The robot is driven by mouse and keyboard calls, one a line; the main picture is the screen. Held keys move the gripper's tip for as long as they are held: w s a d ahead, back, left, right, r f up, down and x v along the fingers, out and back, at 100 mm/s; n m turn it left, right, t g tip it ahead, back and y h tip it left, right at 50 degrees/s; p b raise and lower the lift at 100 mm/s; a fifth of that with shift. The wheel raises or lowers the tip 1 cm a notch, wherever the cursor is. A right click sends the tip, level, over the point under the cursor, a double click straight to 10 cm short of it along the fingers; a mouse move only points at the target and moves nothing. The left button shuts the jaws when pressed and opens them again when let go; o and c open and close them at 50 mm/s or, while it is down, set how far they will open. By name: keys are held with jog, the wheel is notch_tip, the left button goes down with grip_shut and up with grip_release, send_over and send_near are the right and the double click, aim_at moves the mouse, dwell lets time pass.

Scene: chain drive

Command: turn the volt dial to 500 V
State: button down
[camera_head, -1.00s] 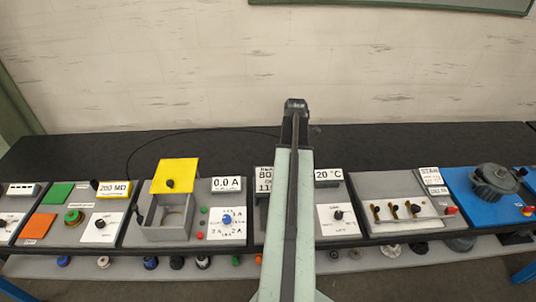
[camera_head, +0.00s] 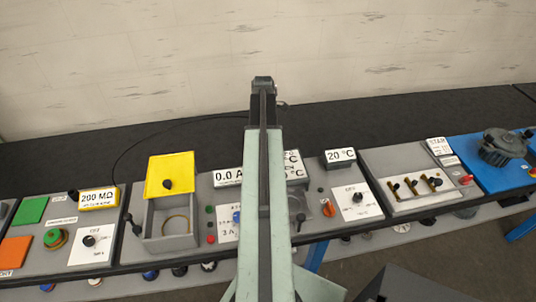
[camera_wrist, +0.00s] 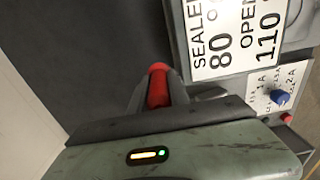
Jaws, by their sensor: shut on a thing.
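A small black knob on a white plate (camera_head: 89,241) below the yellow 200 MΩ display (camera_head: 99,198) looks like the volt dial, at the left in the head view. Its lettering is too small to read surely, and I cannot tell its setting. It is not in the wrist view. My gripper (camera_wrist: 158,76) shows in the wrist view, shut on a rounded red thing (camera_wrist: 158,92), over a dark surface beside the SEALED 80 °C / OPEN 110 °C sign (camera_wrist: 235,38). In the head view the gripper is hidden behind my arm.
A blue knob (camera_wrist: 280,97) on an ampere plate is near the sign. An open box with a yellow lid (camera_head: 170,176) stands between it and the 200 MΩ unit. Further right are an orange knob (camera_head: 329,208), a switch panel and a blue unit. The dark bench top (camera_head: 400,118) behind is clear.

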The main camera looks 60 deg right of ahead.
jog(key=shift+f+b, duration=2)
jog(key=shift+f, duration=0.55)
jog(key=c, duration=1.5)
grip_release()
jog(key=shift+r, duration=0.15)
notch_tip(320, 180, up, 12)
jog(key=p, duration=1.2)
jog(key=shift+r+p, duration=0.25)
jog(key=shift+p, duration=0.15)
jog(key=shift+f, duration=0.1)
